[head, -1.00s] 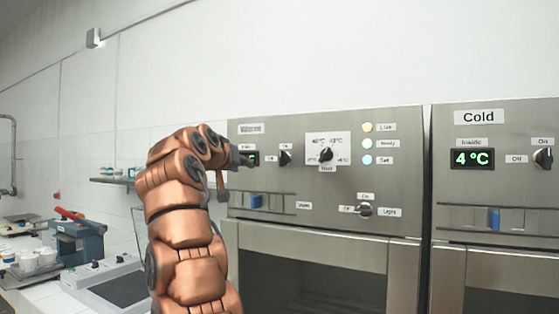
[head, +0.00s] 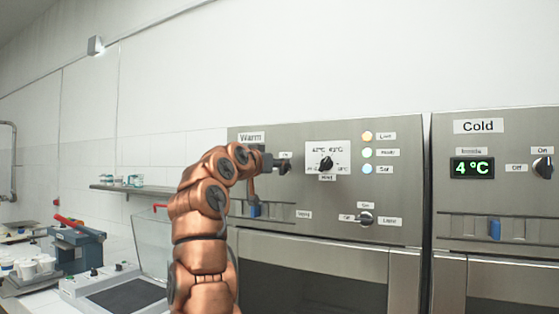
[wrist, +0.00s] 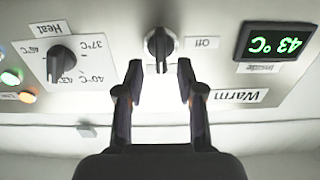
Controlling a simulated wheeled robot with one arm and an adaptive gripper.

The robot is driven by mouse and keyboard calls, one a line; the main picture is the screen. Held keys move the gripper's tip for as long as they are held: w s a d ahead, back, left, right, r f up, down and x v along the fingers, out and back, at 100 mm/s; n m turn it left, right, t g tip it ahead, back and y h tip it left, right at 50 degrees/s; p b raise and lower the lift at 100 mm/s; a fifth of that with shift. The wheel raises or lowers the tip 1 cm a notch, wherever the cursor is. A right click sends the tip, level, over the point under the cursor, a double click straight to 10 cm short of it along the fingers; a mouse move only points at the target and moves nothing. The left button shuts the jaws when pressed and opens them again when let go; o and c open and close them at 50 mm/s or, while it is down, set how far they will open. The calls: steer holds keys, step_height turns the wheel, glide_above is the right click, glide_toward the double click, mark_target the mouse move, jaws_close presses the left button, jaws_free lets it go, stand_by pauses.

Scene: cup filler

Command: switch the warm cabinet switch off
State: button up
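The warm cabinet switch is a dark knob (wrist: 159,46) on the steel panel, seen upside down in the wrist view. Its handle looks in line with the partly hidden label at its wall side, and the "Off" label (wrist: 201,43) is beside it. In the head view the knob (head: 285,168) is partly covered by my gripper (head: 275,163). My gripper (wrist: 160,68) is open and empty, its two fingertips just short of the knob, one to each side. I cannot tell any contact. The warm display (wrist: 275,41) is lit and reads 43 °C.
The Heat dial (head: 326,163) and a yellow lamp (head: 367,136) are right of the switch. The Light switch (head: 366,218) and a blue slider (head: 254,210) are below. The cold cabinet (head: 495,140) stands further right. A shelf (head: 150,190) is at the left.

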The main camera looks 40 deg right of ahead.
steer(key=shift+p+x, duration=0.4)
steer(key=shift+x, duration=0.8)
steer(key=shift+c, duration=0.3)
jaws_close()
